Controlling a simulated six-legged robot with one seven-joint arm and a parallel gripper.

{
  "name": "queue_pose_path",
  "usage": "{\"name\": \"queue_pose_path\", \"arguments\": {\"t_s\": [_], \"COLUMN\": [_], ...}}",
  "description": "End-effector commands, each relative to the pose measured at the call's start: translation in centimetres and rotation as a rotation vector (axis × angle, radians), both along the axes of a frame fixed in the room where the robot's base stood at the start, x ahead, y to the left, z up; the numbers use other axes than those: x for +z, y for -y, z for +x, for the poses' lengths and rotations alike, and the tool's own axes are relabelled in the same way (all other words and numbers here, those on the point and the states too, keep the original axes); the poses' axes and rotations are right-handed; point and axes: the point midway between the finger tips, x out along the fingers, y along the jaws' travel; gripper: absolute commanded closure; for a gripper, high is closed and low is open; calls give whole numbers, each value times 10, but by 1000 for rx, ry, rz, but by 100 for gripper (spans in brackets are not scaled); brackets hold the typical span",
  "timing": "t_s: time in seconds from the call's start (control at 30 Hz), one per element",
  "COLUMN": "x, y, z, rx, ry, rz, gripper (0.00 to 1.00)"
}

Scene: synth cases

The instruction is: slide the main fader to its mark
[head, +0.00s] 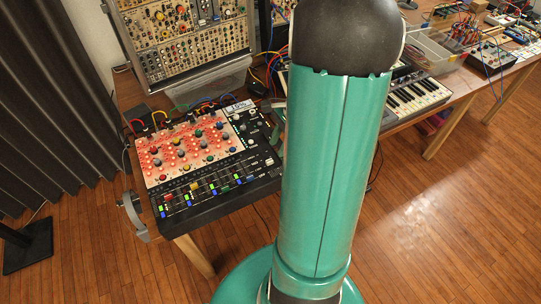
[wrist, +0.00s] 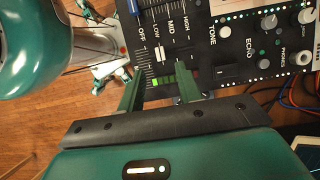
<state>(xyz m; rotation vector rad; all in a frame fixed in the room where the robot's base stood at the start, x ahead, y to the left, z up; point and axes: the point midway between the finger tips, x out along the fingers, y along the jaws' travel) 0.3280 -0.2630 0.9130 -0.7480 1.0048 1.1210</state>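The mixer (head: 262,178) lies on the table in the head view, with a row of faders with coloured caps along its front edge. In the wrist view its black panel (wrist: 222,48) shows slots labelled OFF, LOW, MID and HIGH. My arm hides part of the mixer's right side in the head view.
A modular synth case (head: 185,40) stands behind the mixer, with patch cables near its base. A headphone-like band (head: 132,212) hangs at the table's left edge. A keyboard (head: 415,97) lies right of my arm. Open floor (head: 430,220) lies in front.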

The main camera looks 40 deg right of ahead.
Motion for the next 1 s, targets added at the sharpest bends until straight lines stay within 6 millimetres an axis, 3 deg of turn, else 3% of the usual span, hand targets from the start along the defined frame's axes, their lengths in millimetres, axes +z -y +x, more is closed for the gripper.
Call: {"name": "queue_pose_path", "arguments": {"t_s": [0.1,0.3,0.67,0.83,1.0], "x": [-22,-46,-52,-52,-52], "y": [-10,-21,-25,-25,-25], "z": [3,9,11,11,11], "rx": [3,4,5,5,5], "ry": [-3,0,1,1,1], "rz": [4,1,-1,0,0], "gripper": [65,65,65,97,100]}}
